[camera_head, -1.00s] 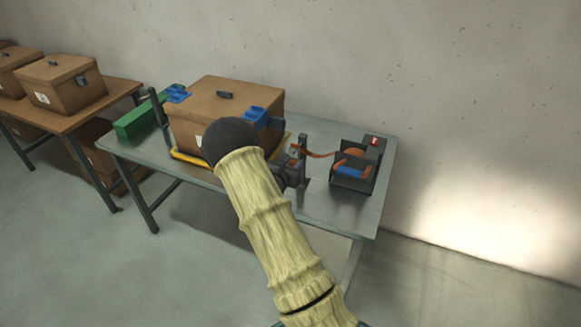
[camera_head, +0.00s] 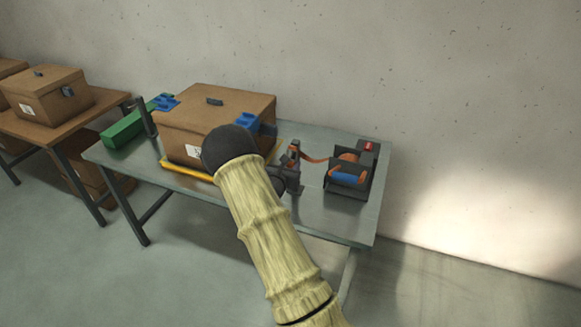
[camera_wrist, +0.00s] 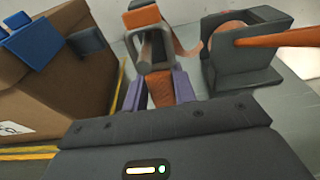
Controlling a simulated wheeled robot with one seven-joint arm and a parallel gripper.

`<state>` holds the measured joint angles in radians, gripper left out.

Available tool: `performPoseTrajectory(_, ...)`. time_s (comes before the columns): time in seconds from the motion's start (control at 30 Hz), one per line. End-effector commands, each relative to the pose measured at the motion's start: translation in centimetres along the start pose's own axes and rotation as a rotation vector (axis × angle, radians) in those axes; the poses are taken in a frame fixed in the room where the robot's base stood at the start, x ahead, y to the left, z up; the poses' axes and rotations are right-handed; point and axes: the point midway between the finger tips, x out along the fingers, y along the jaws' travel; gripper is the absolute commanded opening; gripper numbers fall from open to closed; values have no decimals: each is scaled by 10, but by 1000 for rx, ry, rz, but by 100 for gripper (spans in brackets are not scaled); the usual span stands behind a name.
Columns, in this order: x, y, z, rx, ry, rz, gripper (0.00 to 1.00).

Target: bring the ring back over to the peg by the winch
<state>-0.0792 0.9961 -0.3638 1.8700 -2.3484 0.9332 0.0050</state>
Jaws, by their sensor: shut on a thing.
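My gripper (camera_wrist: 156,92) is shut on the ring's orange webbing end, between two purple fingertips. The grey ring (camera_wrist: 133,62) stands just beyond the fingertips in the wrist view, in front of a dark post with an orange top, the peg (camera_wrist: 142,17). I cannot tell whether the ring is around the peg or only before it. The winch (camera_head: 350,180) is a dark housing with an orange strap roll, right of the peg; it also shows in the wrist view (camera_wrist: 240,70). In the head view my arm hides most of the gripper, and the ring cannot be made out.
A brown lidded box (camera_head: 215,115) with blue corner pieces (camera_head: 247,122) stands left of the peg, on a yellow strip (camera_head: 188,171). A green block (camera_head: 122,130) and a dark upright post (camera_head: 147,118) are at the table's left. Bare metal tabletop (camera_head: 315,215) lies in front.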

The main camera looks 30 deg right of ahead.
Motion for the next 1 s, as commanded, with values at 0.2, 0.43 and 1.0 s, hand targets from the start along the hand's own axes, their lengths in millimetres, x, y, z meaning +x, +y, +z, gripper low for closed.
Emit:
performPoseTrajectory(0.2, 0, 0, 0, 0, -1, 0, 3)
performPoseTrajectory(0.43, 0, 0, 0, 0, 0, 0, 43)
performPoseTrajectory(1.0, -18, 1, -1, 0, 1, 1, 52)
